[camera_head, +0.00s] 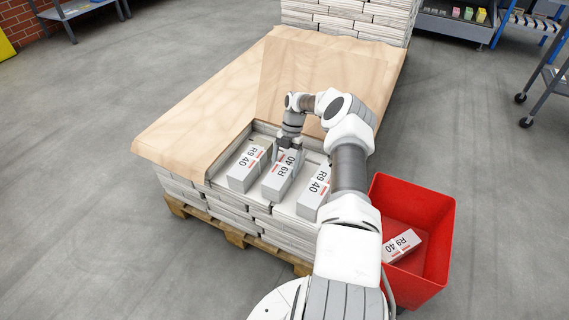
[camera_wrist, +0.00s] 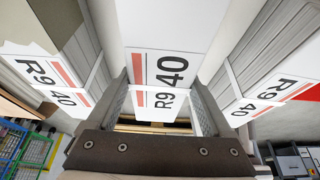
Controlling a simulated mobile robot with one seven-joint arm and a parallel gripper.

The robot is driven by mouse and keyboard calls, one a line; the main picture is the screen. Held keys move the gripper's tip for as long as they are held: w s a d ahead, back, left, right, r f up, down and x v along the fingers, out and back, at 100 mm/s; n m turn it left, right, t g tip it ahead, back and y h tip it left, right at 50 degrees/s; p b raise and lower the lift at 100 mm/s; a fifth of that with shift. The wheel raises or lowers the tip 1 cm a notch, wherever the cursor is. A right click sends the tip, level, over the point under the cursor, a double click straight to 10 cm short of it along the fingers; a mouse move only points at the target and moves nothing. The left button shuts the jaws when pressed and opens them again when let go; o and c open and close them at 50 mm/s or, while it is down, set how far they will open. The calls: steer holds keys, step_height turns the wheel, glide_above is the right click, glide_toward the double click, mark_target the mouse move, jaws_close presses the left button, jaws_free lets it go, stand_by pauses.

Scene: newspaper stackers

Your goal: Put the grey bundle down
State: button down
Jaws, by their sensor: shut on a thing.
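Three grey bundles with white labels reading R9 40 lie side by side on the exposed part of the paper stack. My gripper (camera_head: 287,150) is shut on the middle grey bundle (camera_head: 278,184), near its far end. In the wrist view its two fingers sit either side of this bundle (camera_wrist: 165,35), which fills the middle. The left bundle (camera_head: 243,175) and right bundle (camera_head: 311,202) flank it. I cannot tell whether the held bundle touches the stack beneath.
The stack (camera_head: 232,218) stands on a wooden pallet (camera_head: 238,239), partly covered by a tan sheet (camera_head: 205,112). A red bin (camera_head: 440,235) holds another bundle (camera_head: 402,246) at the right. Another tall paper stack (camera_head: 345,17) stands behind. Grey floor is clear at the left.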

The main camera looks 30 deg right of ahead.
jaws_free()
steer(key=shift+r, duration=0.1)
steer(key=p+v, duration=0.2)
steer(key=v, duration=1)
steer(key=shift+a, duration=0.1)
